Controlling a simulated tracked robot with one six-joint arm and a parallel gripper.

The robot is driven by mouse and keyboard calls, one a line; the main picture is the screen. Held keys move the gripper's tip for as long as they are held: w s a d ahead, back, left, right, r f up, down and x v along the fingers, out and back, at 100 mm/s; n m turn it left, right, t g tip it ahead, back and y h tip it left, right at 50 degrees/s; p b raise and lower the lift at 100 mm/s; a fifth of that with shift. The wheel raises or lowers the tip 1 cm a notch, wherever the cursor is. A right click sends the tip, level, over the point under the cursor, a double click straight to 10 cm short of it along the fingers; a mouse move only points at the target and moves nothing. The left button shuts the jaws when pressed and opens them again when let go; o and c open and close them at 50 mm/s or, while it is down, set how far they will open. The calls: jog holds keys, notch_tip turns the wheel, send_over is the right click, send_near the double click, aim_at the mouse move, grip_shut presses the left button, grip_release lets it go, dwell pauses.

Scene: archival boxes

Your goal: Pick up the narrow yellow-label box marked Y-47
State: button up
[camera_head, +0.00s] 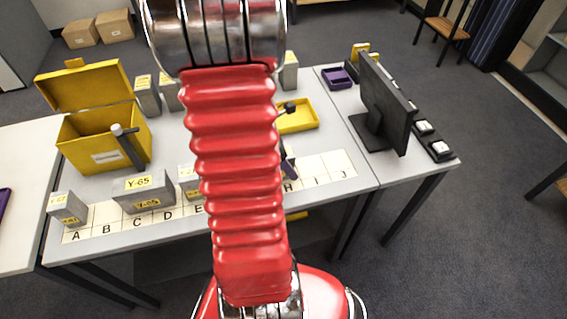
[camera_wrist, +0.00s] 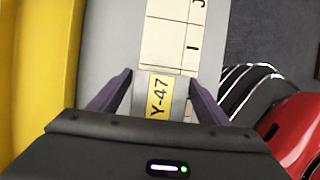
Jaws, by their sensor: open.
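The narrow grey box (camera_wrist: 181,110) with the yellow label marked Y-47 shows in the wrist view, just in front of my gripper's palm. My gripper (camera_wrist: 157,88) is open, with one dark purple finger on each side of the box. I cannot tell whether either finger touches it. In the head view my red arm hides this box and most of my gripper; only a bit of a purple finger (camera_head: 289,166) shows at the arm's right edge.
The lettered strip (camera_head: 336,165) runs along the table's front. A wider Y-65 box (camera_head: 143,201) and smaller grey boxes (camera_head: 68,207) stand left of my arm. A yellow tray (camera_head: 300,117), an open yellow bin (camera_head: 88,150) and a monitor (camera_head: 388,98) stand around. The strip's right end is clear.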

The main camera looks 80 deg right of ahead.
jog(key=shift+x, duration=0.85)
jog(key=c, duration=1.3)
jog(key=shift+r, duration=0.1)
jog(key=shift+r, duration=4.95)
